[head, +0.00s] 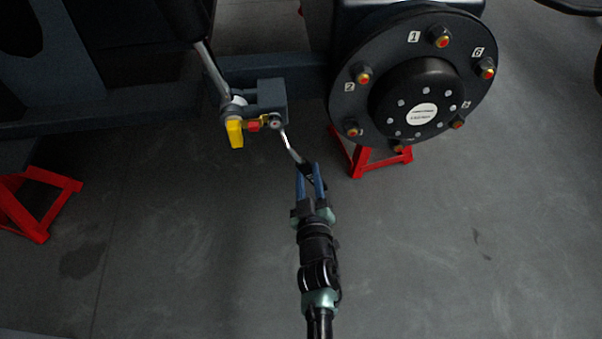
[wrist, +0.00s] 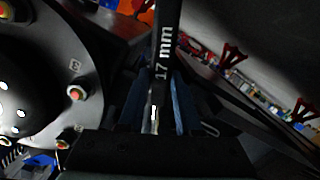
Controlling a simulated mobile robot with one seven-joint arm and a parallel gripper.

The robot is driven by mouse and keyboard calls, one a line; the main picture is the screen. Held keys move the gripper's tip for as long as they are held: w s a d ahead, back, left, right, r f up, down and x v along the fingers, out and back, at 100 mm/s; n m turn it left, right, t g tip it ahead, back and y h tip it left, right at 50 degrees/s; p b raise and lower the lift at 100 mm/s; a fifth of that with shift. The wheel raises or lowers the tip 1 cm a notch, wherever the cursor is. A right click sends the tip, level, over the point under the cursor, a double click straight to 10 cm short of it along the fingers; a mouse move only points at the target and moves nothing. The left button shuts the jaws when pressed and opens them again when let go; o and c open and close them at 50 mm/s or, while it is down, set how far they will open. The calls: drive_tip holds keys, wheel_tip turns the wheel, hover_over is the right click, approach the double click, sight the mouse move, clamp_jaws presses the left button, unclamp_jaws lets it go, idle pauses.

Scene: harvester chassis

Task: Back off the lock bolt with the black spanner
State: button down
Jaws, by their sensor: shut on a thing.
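The black spanner (head: 293,149) slants from the block down to my gripper. Its bright shaft shows in the head view, and its black grip, marked "17 mm", shows in the wrist view (wrist: 166,45). My gripper (head: 310,180) is shut on the black grip with its blue fingers on either side. The spanner's far end meets the lock bolt area (head: 275,122) on the dark block (head: 270,95). I cannot tell whether its jaw is around the bolt or only beside it.
A yellow piece (head: 234,132) and a red fitting (head: 253,126) sit left of the bolt. A large round hub (head: 350,105) with numbered bolts stands to the right, above a red stand (head: 365,160). Another red stand (head: 35,225) is at left. The floor around my arm is clear.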

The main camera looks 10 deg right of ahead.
drive_tip(key=shift+d+r+n, duration=0.2)
drive_tip(key=shift+d+n, duration=0.2)
drive_tip(key=shift+d, duration=0.2)
drive_tip(key=shift+r, duration=0.1)
drive_tip(key=shift+d+r+n+h+p, duration=0.15)
drive_tip(key=shift+d+r+n+p, duration=0.3)
drive_tip(key=shift+d+n+p, duration=0.15)
drive_tip(key=shift+d+r+n+h+p, duration=0.15)
drive_tip(key=shift+d+r+n+p, duration=0.3)
drive_tip(key=shift+d+n, duration=0.2)
drive_tip(key=shift+r, duration=0.1)
drive_tip(key=shift+d+r+n+p, duration=0.3)
drive_tip(key=shift+d+r+n, duration=0.15)
drive_tip(key=shift+a+f, duration=0.15)
drive_tip(key=shift+f, duration=0.05)
